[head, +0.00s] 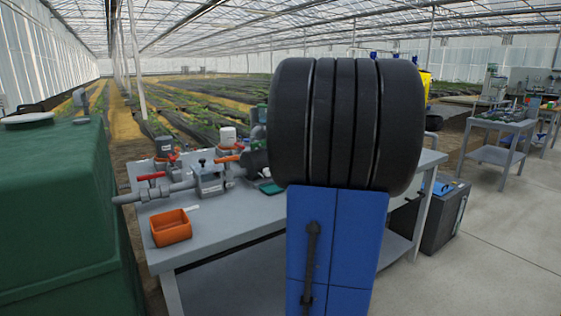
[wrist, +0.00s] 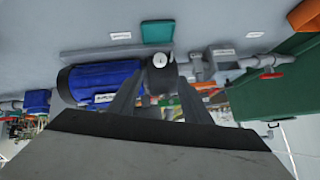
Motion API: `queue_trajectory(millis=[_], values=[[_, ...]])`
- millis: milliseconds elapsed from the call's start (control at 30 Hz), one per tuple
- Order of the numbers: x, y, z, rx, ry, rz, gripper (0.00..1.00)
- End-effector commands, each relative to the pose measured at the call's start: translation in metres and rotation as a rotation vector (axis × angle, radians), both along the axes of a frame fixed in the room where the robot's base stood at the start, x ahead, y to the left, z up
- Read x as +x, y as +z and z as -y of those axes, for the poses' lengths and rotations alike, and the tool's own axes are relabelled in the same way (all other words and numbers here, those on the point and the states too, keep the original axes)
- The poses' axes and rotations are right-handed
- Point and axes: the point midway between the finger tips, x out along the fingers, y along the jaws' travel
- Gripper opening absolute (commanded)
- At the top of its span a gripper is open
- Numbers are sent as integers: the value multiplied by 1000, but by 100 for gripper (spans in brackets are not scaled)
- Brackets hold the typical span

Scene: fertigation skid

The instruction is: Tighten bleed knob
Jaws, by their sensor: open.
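In the wrist view my gripper (wrist: 161,84) is open, its two dark fingers pointing at the pipework on the bench. A small round part with a white face and dark body (wrist: 160,61) shows between and just beyond the fingertips; I cannot tell whether they touch it. A blue cylinder (wrist: 100,80) lies beside it. In the head view a grey block (head: 209,182) in the pipe line carries a small dark knob (head: 202,163) on top. I cannot tell for certain which part is the bleed knob. My gripper is hidden in the head view.
The grey bench (head: 215,216) holds the pipework, red-handled valves (head: 151,176) and an orange bin (head: 170,228). A teal item (wrist: 157,31) lies on it. A green tank (head: 60,215) stands at the left. A dark cabinet (head: 440,215) and open floor are at the right.

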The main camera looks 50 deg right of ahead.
Motion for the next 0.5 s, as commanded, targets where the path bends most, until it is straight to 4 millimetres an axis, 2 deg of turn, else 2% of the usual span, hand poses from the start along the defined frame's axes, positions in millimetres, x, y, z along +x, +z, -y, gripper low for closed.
queue_trajectory(millis=[200,500], values=[[-22,22,0,0,-2,2,44],[-31,29,-2,0,0,0,44]])
